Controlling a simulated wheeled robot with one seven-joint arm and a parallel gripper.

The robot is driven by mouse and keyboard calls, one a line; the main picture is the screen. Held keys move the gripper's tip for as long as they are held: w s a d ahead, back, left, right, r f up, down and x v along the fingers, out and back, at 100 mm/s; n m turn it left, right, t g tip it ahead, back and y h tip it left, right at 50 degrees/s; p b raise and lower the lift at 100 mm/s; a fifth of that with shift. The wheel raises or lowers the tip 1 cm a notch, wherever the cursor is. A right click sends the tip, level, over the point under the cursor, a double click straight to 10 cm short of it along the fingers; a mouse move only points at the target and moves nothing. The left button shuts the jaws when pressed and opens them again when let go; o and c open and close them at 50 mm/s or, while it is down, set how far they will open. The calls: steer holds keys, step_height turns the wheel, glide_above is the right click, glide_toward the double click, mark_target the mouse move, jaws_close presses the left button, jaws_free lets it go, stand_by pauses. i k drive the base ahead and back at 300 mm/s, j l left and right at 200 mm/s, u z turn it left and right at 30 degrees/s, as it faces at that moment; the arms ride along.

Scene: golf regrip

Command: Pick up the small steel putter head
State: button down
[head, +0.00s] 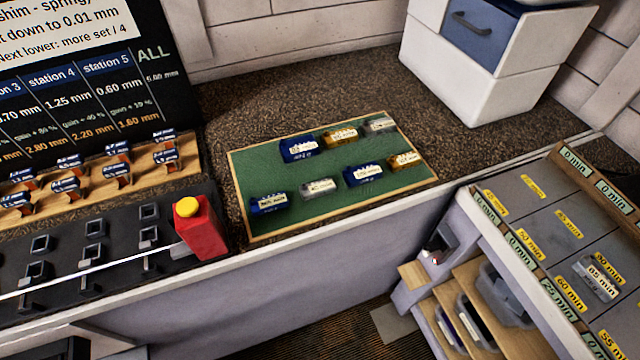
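A green mat (290,175) with a pale wooden rim lies on the counter and bears several labelled putter heads in two rows. A grey steel putter head (380,125) lies at the far right corner of the back row. Another grey steel putter head (319,187) lies in the front row, second from the left. A further grey, labelled block (597,285) lies on the timed rack at right. The print on the labels is too small to read, and I cannot tell which steel head is the small one. My gripper is not visible.
Blue heads (298,149) and brass heads (405,160) lie beside the steel ones. A white drawer cabinet (480,70) stands behind. The speckled counter (330,90) behind the mat is clear.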

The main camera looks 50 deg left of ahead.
mark_target(318, 188)
steer(key=u, duration=1.3)
